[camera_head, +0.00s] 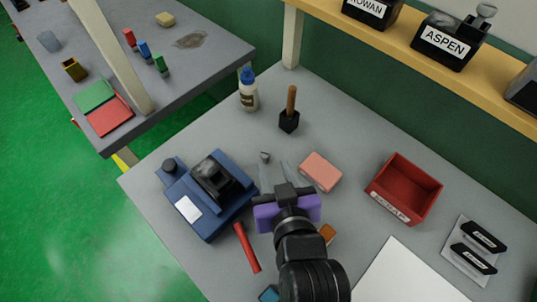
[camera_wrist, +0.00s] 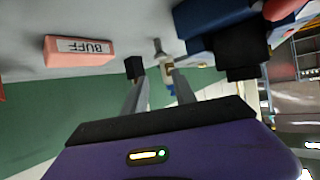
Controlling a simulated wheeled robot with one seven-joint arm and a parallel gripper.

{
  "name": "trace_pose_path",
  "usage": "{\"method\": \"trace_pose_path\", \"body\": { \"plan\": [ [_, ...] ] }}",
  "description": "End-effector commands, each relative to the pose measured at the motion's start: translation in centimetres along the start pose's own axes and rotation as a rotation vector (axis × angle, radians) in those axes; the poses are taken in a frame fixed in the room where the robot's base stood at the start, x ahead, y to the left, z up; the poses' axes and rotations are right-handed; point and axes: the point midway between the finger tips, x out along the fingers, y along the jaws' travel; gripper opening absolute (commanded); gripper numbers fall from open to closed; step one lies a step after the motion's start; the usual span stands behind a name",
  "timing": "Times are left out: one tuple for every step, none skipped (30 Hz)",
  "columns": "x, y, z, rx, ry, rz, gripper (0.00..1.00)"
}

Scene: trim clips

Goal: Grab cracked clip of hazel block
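No label reading hazel is legible. A black block (camera_head: 212,172) sits in the blue fixture (camera_head: 205,210) left of my gripper; its label is not readable, and it shows dark in the wrist view (camera_wrist: 243,52). A small grey piece (camera_head: 265,156) is on the table just beyond my fingers; it also shows in the wrist view (camera_wrist: 160,48). I cannot tell whether it is a clip or cracked. My purple gripper (camera_head: 276,166) is above the table, right of the fixture. Its fingers (camera_wrist: 157,77) are apart with nothing visibly held between them.
A pink BUFF block (camera_head: 320,171), red bin (camera_head: 404,188), mallet (camera_head: 289,118) and glue bottle (camera_head: 248,96) surround the work area. A red stick (camera_head: 247,247) lies in front. Black clips (camera_head: 473,255) lie on a card at right. The ASPEN block (camera_head: 443,42) stands on the shelf.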

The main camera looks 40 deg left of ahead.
Motion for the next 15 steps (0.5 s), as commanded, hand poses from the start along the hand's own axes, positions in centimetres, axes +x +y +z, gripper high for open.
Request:
{"method": "trace_pose_path", "body": {
  "plan": [
    [0.4, -0.2, 0.0, -0.009, -0.007, -0.008, 0.33],
    [0.6, -0.3, 0.0, -0.011, -0.010, -0.010, 0.33],
    [1.0, -0.3, 0.1, -0.012, -0.013, -0.011, 0.33],
    [1.3, -0.3, 0.1, -0.012, -0.014, -0.011, 0.33],
    [1.6, -0.3, 0.1, -0.012, -0.014, -0.011, 0.33],
    [2.0, -0.3, 0.2, -0.012, -0.015, -0.010, 0.33],
    [2.3, -0.3, 0.2, -0.012, -0.013, -0.010, 0.33],
    [2.6, -0.3, 0.2, -0.012, -0.013, -0.009, 0.33],
    [2.9, -0.3, 0.3, -0.012, -0.014, -0.009, 0.33],
    [3.2, -0.3, 0.3, -0.012, -0.014, -0.009, 0.33],
    [3.5, -0.3, 0.5, -0.011, -0.014, -0.009, 0.33],
    [3.9, -0.4, 0.6, -0.011, -0.014, -0.009, 0.33],
    [4.3, -0.4, 0.8, -0.011, -0.015, -0.009, 0.33],
    [4.7, -0.4, 1.0, -0.010, -0.014, -0.009, 0.33],
    [5.3, -0.5, 1.2, -0.010, -0.015, -0.009, 0.33]
  ]
}}
